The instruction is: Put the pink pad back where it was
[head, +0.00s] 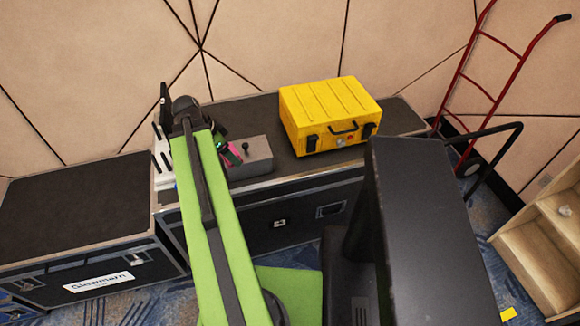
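A small pink pad (234,156) shows at the left end of a grey box with a knob (256,156), on top of a black flight case. Dark parts with a small green light lie right beside the pad, at the far end of my green arm. These look like my gripper (225,149), but my arm hides much of it. I cannot tell whether its fingers are open or shut on the pad, or whether the pad touches the box. A white rack with dark upright parts (162,160) stands just left of my arm, partly hidden by it.
A yellow hard case (330,108) stands right of the grey box on the flight case (405,118). A lower case (75,205) is at left. A red hand truck (490,85) leans at the right, above wooden steps (550,240). A panelled wall closes the back.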

